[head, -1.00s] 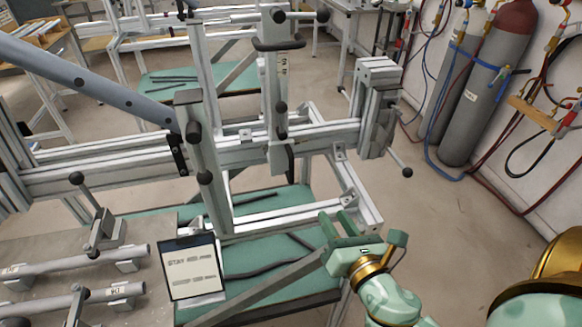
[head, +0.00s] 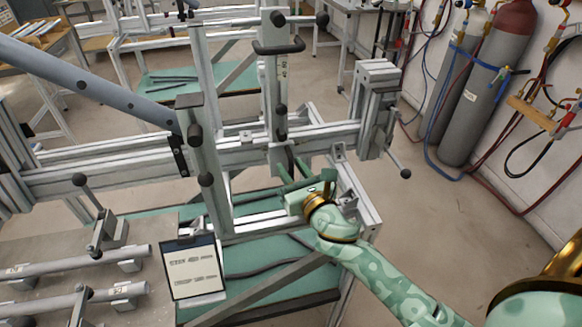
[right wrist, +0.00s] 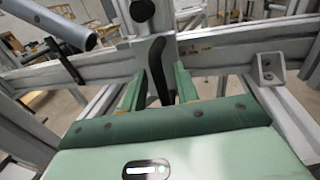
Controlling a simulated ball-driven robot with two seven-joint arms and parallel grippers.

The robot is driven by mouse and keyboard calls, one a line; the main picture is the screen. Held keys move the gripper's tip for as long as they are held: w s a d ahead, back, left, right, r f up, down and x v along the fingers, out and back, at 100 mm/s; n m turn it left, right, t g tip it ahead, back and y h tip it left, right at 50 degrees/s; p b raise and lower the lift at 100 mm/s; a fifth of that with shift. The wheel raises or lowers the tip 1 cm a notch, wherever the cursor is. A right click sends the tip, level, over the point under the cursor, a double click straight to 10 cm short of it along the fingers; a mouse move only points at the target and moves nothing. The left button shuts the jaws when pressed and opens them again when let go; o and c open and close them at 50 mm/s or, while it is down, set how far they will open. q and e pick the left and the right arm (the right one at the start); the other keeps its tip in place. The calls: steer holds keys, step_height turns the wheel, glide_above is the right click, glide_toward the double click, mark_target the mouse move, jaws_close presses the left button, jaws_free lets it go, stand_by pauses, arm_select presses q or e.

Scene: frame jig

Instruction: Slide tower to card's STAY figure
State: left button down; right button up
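The tower (head: 276,85) is a grey upright with a black handle (head: 279,49) near its top and black knobs lower down. It stands on the horizontal grey rail (head: 235,153). The card (head: 192,268) is on a clipboard at the lower left; it reads "STAY" with a figure too small to read. My right gripper (head: 288,168) is at the tower's foot, fingers apart. In the right wrist view a black lever (right wrist: 157,70) stands between the open fingers (right wrist: 158,92), with no clear contact. My left gripper is not in view.
A blue-grey tube (head: 90,84) slants in from the left to another upright (head: 197,150). A bench with clamped tubes (head: 75,265) is at lower left. Gas cylinders (head: 490,90) stand at right. Floor right of the rail's end is clear.

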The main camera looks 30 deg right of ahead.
steer(key=shift+w, duration=0.45)
jaws_close()
steer(key=shift+s+d+p, duration=0.25)
steer(key=shift+d+p, duration=0.2)
steer(key=shift+d, duration=0.65)
jaws_free()
steer(key=shift+s, duration=0.15)
